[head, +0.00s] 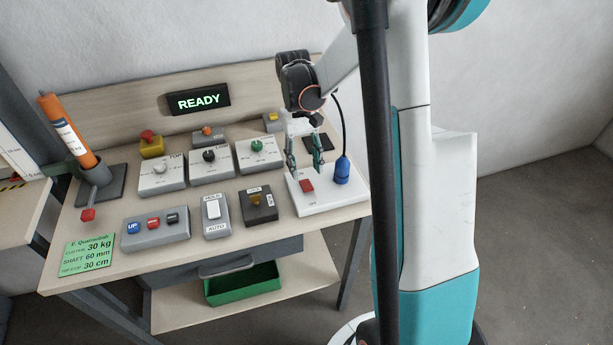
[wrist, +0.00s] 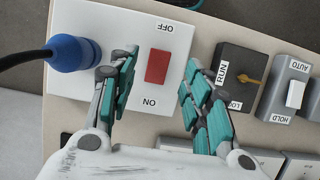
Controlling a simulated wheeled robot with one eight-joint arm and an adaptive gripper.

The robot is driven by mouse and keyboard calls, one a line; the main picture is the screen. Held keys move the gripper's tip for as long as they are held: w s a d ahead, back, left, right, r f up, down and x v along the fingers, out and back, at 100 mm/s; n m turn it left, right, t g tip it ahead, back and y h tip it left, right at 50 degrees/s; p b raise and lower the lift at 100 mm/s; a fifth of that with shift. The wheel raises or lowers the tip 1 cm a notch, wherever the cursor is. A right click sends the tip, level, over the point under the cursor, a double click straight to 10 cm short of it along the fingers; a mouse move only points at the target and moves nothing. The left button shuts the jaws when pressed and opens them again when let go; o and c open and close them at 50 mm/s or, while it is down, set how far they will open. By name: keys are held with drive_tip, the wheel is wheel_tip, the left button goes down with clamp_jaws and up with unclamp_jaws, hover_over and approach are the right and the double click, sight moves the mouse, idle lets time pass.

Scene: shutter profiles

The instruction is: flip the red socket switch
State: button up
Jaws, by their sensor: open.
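The red socket switch (wrist: 157,66) is a red rocker on a white socket plate (wrist: 105,24), with OFF and ON labels on either side of it. In the head view the red switch (head: 307,186) sits at the front left of the plate, at the right end of the bench. My gripper (wrist: 160,72) is open and empty, with its teal fingers to either side of the switch in the wrist view. In the head view my gripper (head: 304,168) hangs over the plate near the switch. I cannot tell whether the fingers touch the plate.
A blue plug (wrist: 75,53) with a black cable stands on the same plate. A key switch box (head: 260,204) and a HOLD/AUTO box (head: 215,213) are to its left. Knob boxes (head: 209,164) stand behind. The display (head: 198,100) reads READY. A green bin (head: 243,285) is below.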

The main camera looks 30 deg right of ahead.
drive_tip(key=v, duration=0.7)
idle(0.4)
